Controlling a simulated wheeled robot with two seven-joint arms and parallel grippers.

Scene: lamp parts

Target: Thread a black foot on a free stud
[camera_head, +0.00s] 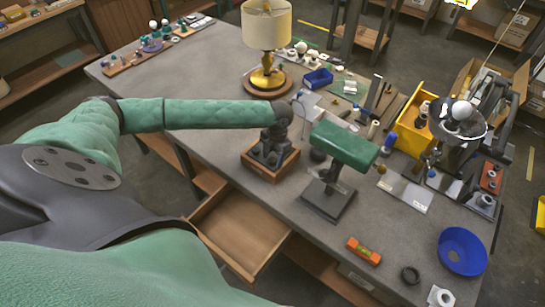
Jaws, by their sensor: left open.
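My left arm reaches in from the left. A small dark round piece (318,155), possibly a black foot, lies just right of the block. I cannot make out a free stud. My right gripper is not in view.
A green-shaded lamp (345,145) on a dark base stands right of the block. A cream-shaded lamp (267,25) stands behind. A yellow bin (413,126), a blue bowl (462,250) and an orange level (364,251) are to the right. An open drawer (238,232) juts out in front.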

